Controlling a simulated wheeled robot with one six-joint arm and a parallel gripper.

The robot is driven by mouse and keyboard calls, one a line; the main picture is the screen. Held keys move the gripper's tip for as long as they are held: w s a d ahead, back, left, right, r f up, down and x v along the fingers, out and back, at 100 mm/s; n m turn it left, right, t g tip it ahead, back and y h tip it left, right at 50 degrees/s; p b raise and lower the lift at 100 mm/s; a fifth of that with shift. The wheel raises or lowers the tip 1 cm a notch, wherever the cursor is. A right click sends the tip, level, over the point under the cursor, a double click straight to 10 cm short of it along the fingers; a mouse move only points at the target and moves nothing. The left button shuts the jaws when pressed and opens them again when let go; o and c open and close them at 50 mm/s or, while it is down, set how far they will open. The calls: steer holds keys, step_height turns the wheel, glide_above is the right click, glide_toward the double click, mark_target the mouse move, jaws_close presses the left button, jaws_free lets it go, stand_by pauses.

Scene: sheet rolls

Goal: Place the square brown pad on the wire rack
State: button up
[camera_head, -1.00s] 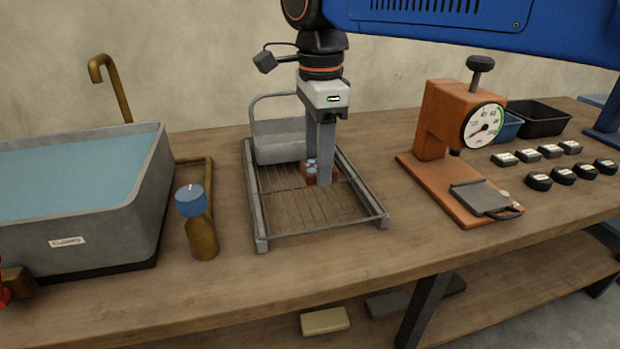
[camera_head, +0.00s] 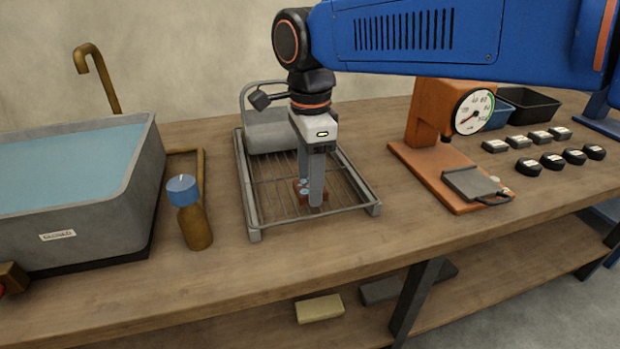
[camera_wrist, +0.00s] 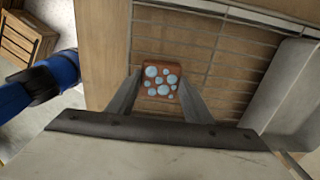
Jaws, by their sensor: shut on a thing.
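The square brown pad (camera_wrist: 160,83) has pale blue round spots on its upper face. The wire rack (camera_head: 262,207) is a grey frame with thin wires on the bench. The pad is over the rack's wires, towards the front half. I cannot tell whether it touches them.
A grey basin of blue liquid (camera_head: 60,205) and a brown bottle with a blue cap (camera_head: 194,225) stand left of the rack. A grey upright holder (camera_head: 270,135) is at the rack's back. An orange dial press (camera_head: 440,150) stands to the right, near several small pads (camera_head: 552,160).

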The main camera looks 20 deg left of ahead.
steer(key=o, duration=1.1)
step_height(320, 180, up, 12)
steer(key=w+d+f+n+t+y, duration=0.1)
steer(key=d+f+n, duration=0.25)
steer(key=d, duration=0.95)
steer(key=d+f+n+t, duration=0.15)
steer(key=d+f, duration=0.35)
steer(key=d, duration=0.8)
steer(key=s+d+f+n+t, duration=0.1)
steer(key=s+d+f+n, duration=0.2)
steer(key=s+d+f, duration=0.2)
steer(key=s+d+f+n+t+h, duration=0.1)
steer(key=s+d+f+n, duration=0.2)
steer(key=d+f, duration=0.6)
steer(key=s+d, duration=0.2)
steer(key=shift+s+d+f+n, duration=0.25)
steer(key=shift+d+f+n, duration=0.05)
steer(key=shift+f, duration=0.1)
